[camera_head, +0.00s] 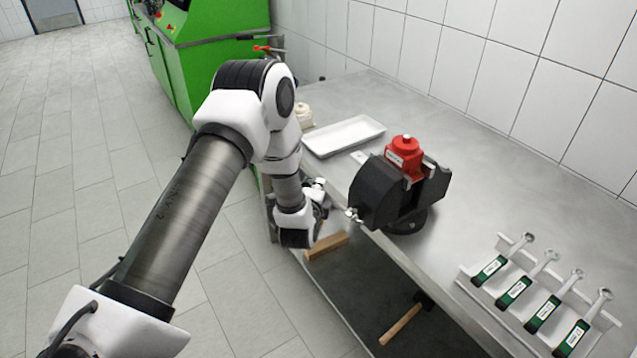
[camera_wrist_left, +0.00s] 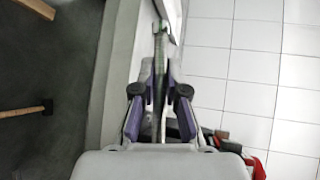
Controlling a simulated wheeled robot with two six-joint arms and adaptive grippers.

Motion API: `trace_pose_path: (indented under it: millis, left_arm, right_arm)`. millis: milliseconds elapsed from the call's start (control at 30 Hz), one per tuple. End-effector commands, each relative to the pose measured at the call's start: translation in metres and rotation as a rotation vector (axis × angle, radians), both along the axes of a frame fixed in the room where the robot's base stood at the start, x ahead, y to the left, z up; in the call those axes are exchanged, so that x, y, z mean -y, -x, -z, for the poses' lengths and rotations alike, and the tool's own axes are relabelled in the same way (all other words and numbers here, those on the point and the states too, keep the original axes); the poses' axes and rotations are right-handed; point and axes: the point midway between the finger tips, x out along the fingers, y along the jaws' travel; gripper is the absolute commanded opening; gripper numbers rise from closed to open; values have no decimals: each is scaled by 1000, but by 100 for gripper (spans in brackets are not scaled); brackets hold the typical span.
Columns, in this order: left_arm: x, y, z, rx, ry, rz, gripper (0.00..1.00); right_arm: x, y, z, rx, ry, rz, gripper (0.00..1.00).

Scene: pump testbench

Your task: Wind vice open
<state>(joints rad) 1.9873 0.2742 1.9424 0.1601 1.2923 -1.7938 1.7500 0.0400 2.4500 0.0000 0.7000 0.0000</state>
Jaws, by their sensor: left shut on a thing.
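The black bench vice (camera_head: 372,197) stands at the front edge of the steel table, with a red pump part (camera_head: 404,155) between its jaws. A metal end of the vice handle (camera_head: 352,214) shows at the vice's front left. My left gripper (camera_head: 320,193) is just left of the vice, beyond the table's front edge. In the left wrist view its fingers (camera_wrist_left: 160,85) are closed on a thin upright bar, the vice handle (camera_wrist_left: 160,50). Most of the handle is hidden by the gripper in the head view. My right gripper is not in view.
A white tray (camera_head: 343,136) lies on the table behind the vice. A rack with several green-handled wrenches (camera_head: 541,312) is at the right. Hammers with wooden handles (camera_head: 401,325) lie on the shelf below. A green machine (camera_head: 205,70) stands at the back left.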

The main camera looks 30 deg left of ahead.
Motion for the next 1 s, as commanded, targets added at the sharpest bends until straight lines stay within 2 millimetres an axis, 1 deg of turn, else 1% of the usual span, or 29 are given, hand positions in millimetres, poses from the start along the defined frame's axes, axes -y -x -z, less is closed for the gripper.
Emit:
trace_pose_path:
  millis: [267, 567, 767, 1000]
  left_arm:
    - [6, 2, 30, -89, 215, 1, 0]
    - [23, 8, 66, -197, 479, 1, 0]
    - [39, 15, 86, -269, 654, 3, 0]
    - [61, 23, 106, -353, 862, 5, 0]
  right_arm:
    - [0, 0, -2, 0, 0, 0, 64]
    - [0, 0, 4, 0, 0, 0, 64]
    - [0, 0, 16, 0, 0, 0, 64]
    - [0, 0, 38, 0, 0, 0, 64]
